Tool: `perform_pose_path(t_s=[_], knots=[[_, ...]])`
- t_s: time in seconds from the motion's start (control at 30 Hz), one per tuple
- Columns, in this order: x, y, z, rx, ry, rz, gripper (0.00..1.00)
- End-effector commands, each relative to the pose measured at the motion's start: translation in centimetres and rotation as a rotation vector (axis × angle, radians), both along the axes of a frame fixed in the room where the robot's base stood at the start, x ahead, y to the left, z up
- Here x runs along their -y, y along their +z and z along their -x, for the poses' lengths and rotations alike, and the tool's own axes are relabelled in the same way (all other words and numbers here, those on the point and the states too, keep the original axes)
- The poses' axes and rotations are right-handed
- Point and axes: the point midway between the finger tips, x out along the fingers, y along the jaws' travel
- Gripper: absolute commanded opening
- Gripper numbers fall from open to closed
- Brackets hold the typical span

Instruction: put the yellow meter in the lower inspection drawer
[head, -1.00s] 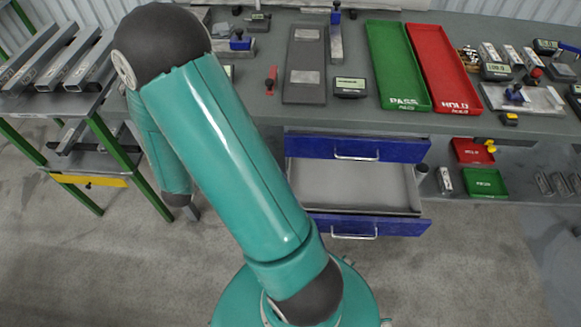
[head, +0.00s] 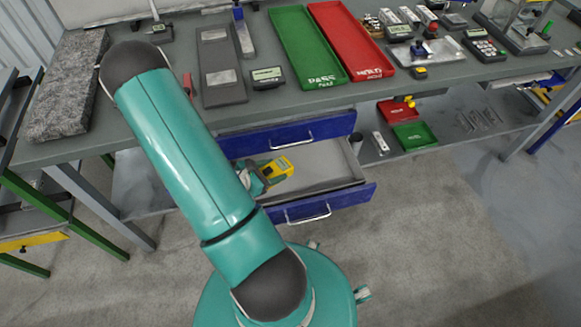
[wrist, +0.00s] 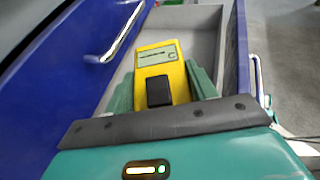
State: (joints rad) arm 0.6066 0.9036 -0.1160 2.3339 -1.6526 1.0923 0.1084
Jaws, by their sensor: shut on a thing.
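The yellow meter (head: 279,167) is in my gripper (head: 264,176), over the left part of the open lower inspection drawer (head: 325,183). In the wrist view the meter (wrist: 160,65) sits between the two teal fingers of my gripper (wrist: 160,90), its small display facing up. The grey inside of the lower drawer (wrist: 200,20) shows beyond and around it. I cannot tell whether the meter touches the drawer floor. The drawer looks otherwise empty where I see it. My arm hides part of the drawer's left side.
The closed upper blue drawer (head: 290,134) is just above, with a bar handle. The table (head: 340,98) above bears a green PASS tray (head: 306,50), a red HOLD tray (head: 350,45) and several instruments. Small red and green trays (head: 413,135) stand on the lower shelf.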

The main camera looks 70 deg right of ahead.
Motion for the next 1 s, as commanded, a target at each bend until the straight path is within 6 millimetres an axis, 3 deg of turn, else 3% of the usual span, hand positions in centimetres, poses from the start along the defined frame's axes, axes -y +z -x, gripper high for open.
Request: perform_pose_path(t_s=[0.2,0.43,0.7,0.87,1.0], knots=[[4.6,-2.3,2.0,-0.001,-0.003,0.001,0.27],[7.7,-6.2,3.1,-0.002,0.0,-0.001,0.27],[9.4,-8.4,3.7,-0.001,0.001,0.0,0.27],[9.4,-10.7,3.7,-0.001,0.003,-0.002,0.27],[9.4,-11.3,3.6,0.0,0.004,0.001,0.27]])
